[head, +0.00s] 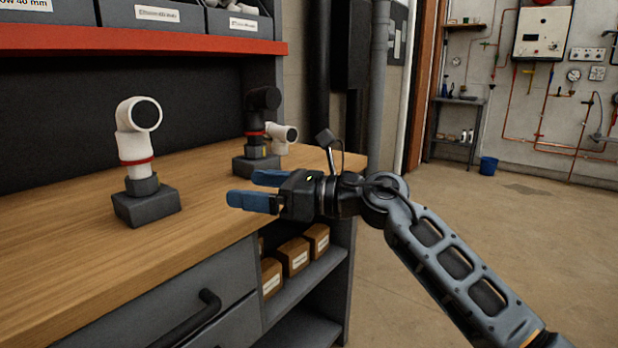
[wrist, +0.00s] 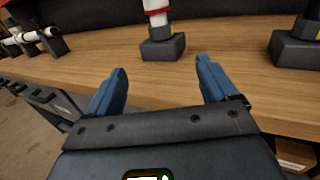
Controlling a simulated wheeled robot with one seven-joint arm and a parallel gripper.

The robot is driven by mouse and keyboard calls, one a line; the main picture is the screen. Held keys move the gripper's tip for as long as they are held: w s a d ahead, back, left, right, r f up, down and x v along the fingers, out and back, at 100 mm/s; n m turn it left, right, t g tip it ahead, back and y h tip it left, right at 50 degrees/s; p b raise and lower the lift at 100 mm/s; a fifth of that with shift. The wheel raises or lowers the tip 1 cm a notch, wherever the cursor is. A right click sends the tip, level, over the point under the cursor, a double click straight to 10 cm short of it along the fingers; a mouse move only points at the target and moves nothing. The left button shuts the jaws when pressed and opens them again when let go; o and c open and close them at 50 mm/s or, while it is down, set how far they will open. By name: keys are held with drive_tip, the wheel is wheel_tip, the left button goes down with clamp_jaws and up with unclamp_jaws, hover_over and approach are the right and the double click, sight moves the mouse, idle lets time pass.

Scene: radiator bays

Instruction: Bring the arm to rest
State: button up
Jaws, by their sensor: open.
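My gripper (head: 260,190) reaches in from the right in the head view, over the front edge of the wooden bench (head: 60,228). Its two blue fingers are spread apart with nothing between them. The wrist view also shows the open gripper (wrist: 162,90) with bare bench top ahead of it. A white elbow pipe fitting with a red ring (head: 135,145) stands upright on a dark block, left of my gripper and apart from it. A black fitting (head: 258,110) stands on another dark block behind my gripper.
A white fitting (head: 282,134) shows behind the black one. A red-edged shelf (head: 140,46) with grey bins hangs above the bench. Small brown boxes (head: 293,256) sit on a shelf below. Open floor (head: 450,260) lies to the right, with a blue bucket (head: 488,166) far back.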

drive_tip(key=s+f+m+t+y, duration=0.4)
drive_tip(key=s+m+t, duration=0.1)
drive_tip(key=s+m, duration=0.55)
drive_tip(key=s+d+f+n+t+h, duration=0.3)
drive_tip(key=s+d+f+n+h, duration=0.4)
drive_tip(key=s+n, duration=0.4)
drive_tip(key=s+d+f+n+t+h, duration=0.35)
drive_tip(key=s+d+n+h, duration=0.25)
drive_tip(key=s+d+n, duration=0.55)
drive_tip(key=s+d+f+n+t+h, duration=0.3)
drive_tip(key=s+d+f+n+h, duration=0.35)
drive_tip(key=n, duration=0.65)
drive_tip(key=s+d+r+m+g+h, duration=0.15)
drive_tip(key=s+d+m+g, duration=0.3)
drive_tip(key=s, duration=0.95)
wheel_tip(320, 180, up, 13)
drive_tip(key=p, duration=1.4)
drive_tip(key=shift+w+d+r, duration=0.15)
drive_tip(key=shift+w+d, duration=0.2)
drive_tip(key=shift+w, duration=0.05)
